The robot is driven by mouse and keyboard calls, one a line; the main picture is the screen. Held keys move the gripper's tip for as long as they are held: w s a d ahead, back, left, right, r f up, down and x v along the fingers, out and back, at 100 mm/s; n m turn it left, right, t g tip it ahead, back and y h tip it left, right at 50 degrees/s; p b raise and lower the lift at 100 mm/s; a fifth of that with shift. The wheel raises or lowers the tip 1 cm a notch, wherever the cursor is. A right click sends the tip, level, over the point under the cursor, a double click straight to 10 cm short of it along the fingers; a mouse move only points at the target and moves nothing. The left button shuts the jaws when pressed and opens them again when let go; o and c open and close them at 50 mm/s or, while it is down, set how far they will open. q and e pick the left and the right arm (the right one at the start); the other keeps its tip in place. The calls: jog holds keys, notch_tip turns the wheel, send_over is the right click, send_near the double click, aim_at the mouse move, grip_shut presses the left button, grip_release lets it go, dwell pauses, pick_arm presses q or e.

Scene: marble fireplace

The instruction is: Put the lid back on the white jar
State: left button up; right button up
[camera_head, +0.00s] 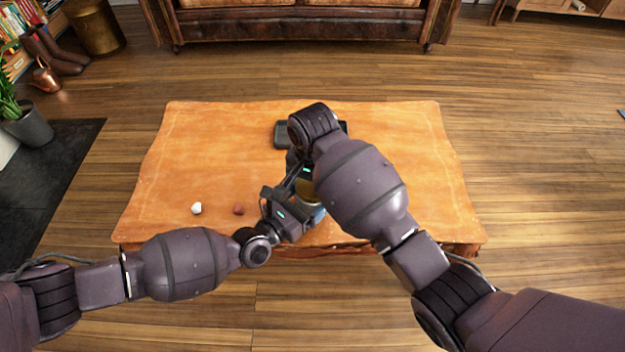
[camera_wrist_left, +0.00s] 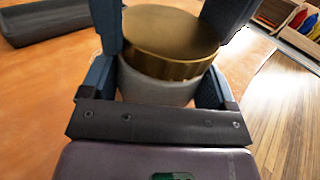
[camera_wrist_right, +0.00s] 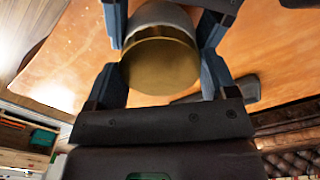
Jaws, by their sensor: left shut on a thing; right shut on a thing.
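The white jar (camera_wrist_left: 155,88) stands between the fingers of my left gripper (camera_head: 297,210), which is shut on it. The gold lid (camera_wrist_left: 170,40) sits over the jar's mouth, roughly level, with no clear gap visible in the left wrist view. My right gripper (camera_head: 306,182) reaches in from above and is shut on the lid, which also shows between its fingers in the right wrist view (camera_wrist_right: 160,66), with the white jar (camera_wrist_right: 160,15) beyond it. In the head view my arms hide most of the jar; part of the lid (camera_head: 309,191) shows.
The orange-brown table (camera_head: 215,150) holds a white lump (camera_head: 196,208) and a reddish lump (camera_head: 239,209) at front left. A dark tray (camera_head: 283,134) lies at the back, partly hidden by my right arm.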

jog(key=o, duration=0.8)
jog(key=shift+r, duration=2.3)
